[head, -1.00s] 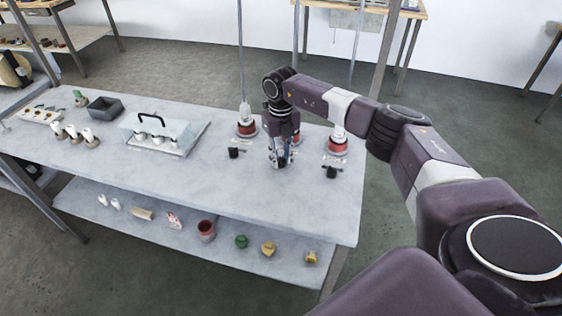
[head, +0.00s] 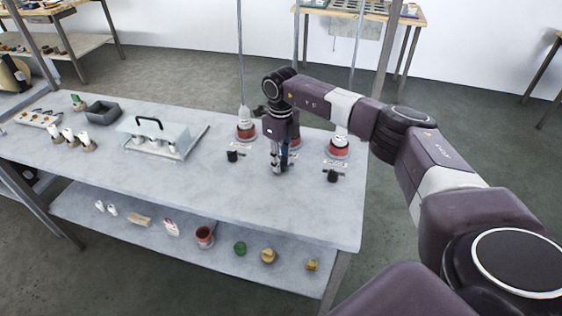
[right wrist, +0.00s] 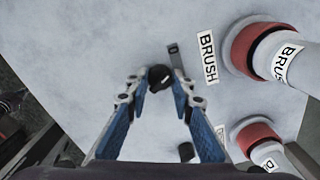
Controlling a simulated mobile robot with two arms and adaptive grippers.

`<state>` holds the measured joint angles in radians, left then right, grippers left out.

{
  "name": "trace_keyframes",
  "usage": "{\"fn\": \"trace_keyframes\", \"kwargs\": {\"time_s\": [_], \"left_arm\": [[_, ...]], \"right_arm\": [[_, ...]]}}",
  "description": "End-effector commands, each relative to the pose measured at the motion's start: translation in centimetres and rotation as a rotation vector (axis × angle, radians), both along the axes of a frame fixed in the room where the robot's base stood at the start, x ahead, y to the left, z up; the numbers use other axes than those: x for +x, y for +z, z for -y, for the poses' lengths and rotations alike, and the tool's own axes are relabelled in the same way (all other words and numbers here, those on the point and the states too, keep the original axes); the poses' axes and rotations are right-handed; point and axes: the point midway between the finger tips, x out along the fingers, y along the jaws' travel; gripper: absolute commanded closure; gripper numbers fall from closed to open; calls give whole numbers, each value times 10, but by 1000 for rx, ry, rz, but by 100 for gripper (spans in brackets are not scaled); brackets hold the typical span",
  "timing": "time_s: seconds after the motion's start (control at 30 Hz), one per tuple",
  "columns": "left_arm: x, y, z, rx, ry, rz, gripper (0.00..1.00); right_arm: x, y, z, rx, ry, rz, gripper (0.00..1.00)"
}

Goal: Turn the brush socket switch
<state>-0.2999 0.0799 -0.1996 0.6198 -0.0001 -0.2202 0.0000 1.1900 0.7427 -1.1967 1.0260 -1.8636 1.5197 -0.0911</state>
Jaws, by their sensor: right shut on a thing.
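The brush socket switch, a small black knob (right wrist: 160,76), sits on the grey table beside a label reading BRUSH (right wrist: 208,57) in the right wrist view. My right gripper (right wrist: 159,82) has its fingertips on both sides of this knob and is shut on it. In the head view the right gripper (head: 279,168) points down at the table, and it hides the knob there. The brush socket (right wrist: 250,50) has a red base and a white body with a partly visible BRUSH label. My left gripper is not in view.
Other black switch knobs stand at left (head: 232,156) and right (head: 331,176) of my gripper. Red-based sockets (head: 338,146) line the back edge. A clear cover with a black handle (head: 155,133) and a dark bin (head: 103,111) are further left. The table front is clear.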

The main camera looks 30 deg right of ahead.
Motion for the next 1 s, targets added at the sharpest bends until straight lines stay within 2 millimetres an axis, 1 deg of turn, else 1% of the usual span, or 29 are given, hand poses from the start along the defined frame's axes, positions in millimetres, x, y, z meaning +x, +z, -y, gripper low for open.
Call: {"fn": "trace_keyframes", "kwargs": {"time_s": [0.23,0.27,0.4,0.67,0.77,0.87,1.0], "left_arm": [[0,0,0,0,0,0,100],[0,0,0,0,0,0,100],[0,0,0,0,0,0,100],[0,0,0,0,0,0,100],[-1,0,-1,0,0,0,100],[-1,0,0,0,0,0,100],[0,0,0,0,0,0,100]], "right_arm": [[2,2,0,0,0,6,100],[2,2,0,0,0,6,76],[1,2,0,-1,0,4,61],[1,1,0,0,-1,2,60],[1,6,0,0,-1,3,60],[1,19,1,-1,-1,4,60],[2,48,0,-1,0,8,60]]}}
